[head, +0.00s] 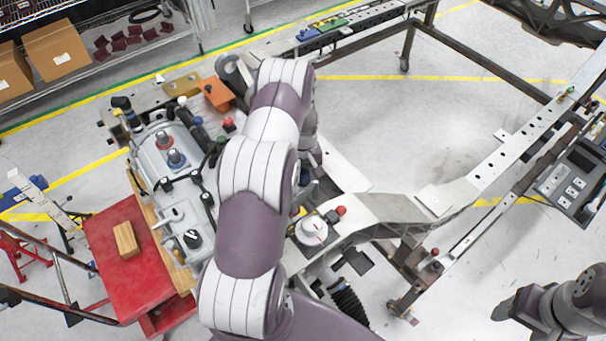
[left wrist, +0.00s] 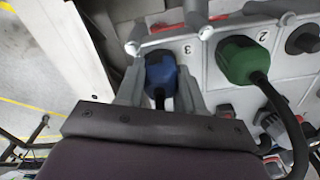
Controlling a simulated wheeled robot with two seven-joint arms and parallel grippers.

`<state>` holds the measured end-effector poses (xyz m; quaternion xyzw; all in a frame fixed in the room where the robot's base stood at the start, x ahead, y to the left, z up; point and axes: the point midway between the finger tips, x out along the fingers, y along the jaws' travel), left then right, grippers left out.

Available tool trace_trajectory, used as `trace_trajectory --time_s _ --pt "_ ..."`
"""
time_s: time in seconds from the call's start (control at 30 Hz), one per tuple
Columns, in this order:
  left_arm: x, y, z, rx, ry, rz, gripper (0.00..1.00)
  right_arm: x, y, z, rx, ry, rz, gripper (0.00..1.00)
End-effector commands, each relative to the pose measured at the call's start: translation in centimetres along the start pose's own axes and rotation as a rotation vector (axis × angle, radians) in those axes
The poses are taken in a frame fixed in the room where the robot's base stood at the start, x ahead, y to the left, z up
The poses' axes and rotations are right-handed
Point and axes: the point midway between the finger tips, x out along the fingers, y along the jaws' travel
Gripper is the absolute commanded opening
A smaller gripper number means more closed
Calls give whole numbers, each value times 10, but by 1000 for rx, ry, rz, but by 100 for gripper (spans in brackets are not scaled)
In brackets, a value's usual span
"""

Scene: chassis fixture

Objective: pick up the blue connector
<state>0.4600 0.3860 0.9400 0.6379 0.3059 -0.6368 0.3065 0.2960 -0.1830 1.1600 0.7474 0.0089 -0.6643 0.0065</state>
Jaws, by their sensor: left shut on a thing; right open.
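The blue connector (left wrist: 159,75) sits at the port marked 3 on a light grey panel (left wrist: 212,72) in the left wrist view, with a dark cable end below it. My left gripper (left wrist: 160,68) is shut on it, one finger on each side. A green connector (left wrist: 240,62) with a dark cable sits to its right at the port marked 2. In the head view my left arm covers my left gripper and the blue connector. My right gripper (head: 504,306) is at the lower right of the head view, open and away from the chassis.
The metal chassis frame (head: 395,207) runs across the right of the head view. A grey engine block (head: 170,160) stands left of my arm. A red cart (head: 125,275) holds a wooden block (head: 126,240). Open floor lies inside the frame.

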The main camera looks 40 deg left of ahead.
Motion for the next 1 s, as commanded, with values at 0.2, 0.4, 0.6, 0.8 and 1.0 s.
trace_trajectory --time_s 0.2,0.4,0.6,0.8,1.0 --pt "-19 0 -1 0 2 0 0 13 0 2 0 0 0 66" --pt "-50 8 21 3 1 -1 0 28 0 3 0 0 0 66" --pt "-79 24 69 4 1 0 0 44 0 5 0 0 0 66" --pt "-102 36 102 1 -1 -1 0 51 0 6 0 0 0 66" --pt "-109 38 111 0 -1 -2 0 52 0 6 0 0 0 66"
